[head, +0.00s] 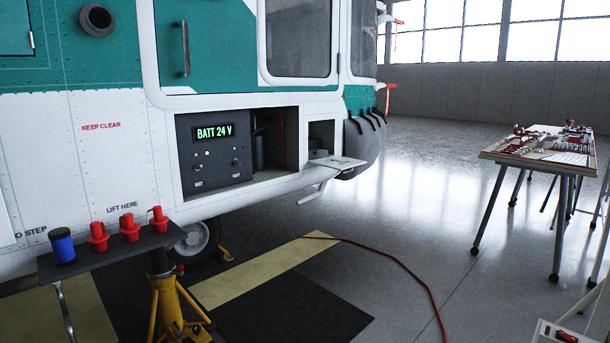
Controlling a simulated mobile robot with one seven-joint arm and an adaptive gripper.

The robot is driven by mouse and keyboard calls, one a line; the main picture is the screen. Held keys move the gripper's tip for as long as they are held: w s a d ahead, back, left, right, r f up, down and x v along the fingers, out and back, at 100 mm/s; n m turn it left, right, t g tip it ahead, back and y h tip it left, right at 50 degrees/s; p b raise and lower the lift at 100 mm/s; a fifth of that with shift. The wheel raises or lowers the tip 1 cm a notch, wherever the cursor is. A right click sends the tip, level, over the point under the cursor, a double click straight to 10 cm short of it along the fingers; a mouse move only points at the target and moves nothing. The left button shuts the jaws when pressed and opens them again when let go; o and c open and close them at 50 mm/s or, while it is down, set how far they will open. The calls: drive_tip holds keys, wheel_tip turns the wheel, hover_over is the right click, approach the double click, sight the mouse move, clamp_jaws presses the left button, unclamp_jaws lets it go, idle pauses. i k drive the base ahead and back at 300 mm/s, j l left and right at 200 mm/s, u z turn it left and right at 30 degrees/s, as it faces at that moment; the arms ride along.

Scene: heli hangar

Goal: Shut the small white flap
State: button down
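The small white flap (338,162) is on the lower side of the green and white helicopter (110,160), near its nose. It is open and juts out roughly level from the lower edge of a small square opening (321,138). Something small and dark seems to lie at the flap's inner end, too small to tell what. My gripper is not in view, so its state does not show.
Left of the flap is an open bay with a "BATT 24 V" panel (214,150). A stand tray (110,252) with red and blue items is at the lower left. A red hose (412,271) crosses the floor. A cluttered table (540,155) stands right; the floor between is mostly clear.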

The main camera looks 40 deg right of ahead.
sight(339, 163)
drive_tip(key=i+z, duration=0.5)
drive_tip(key=i+j+z, duration=0.2)
drive_tip(key=i+z, duration=0.25)
drive_tip(key=i, duration=0.15)
drive_tip(key=i+l+z, duration=0.1)
drive_tip(key=i+z, duration=0.3)
drive_tip(key=i, duration=0.15)
drive_tip(key=i+j+z, duration=0.1)
drive_tip(key=i+z, duration=0.3)
drive_tip(key=i, duration=0.15)
drive_tip(key=i+j, duration=0.15)
drive_tip(key=j, duration=0.15)
drive_tip(key=i+j, duration=0.15)
drive_tip(key=j, duration=0.2)
drive_tip(key=i+j, duration=0.15)
drive_tip(key=j, duration=0.15)
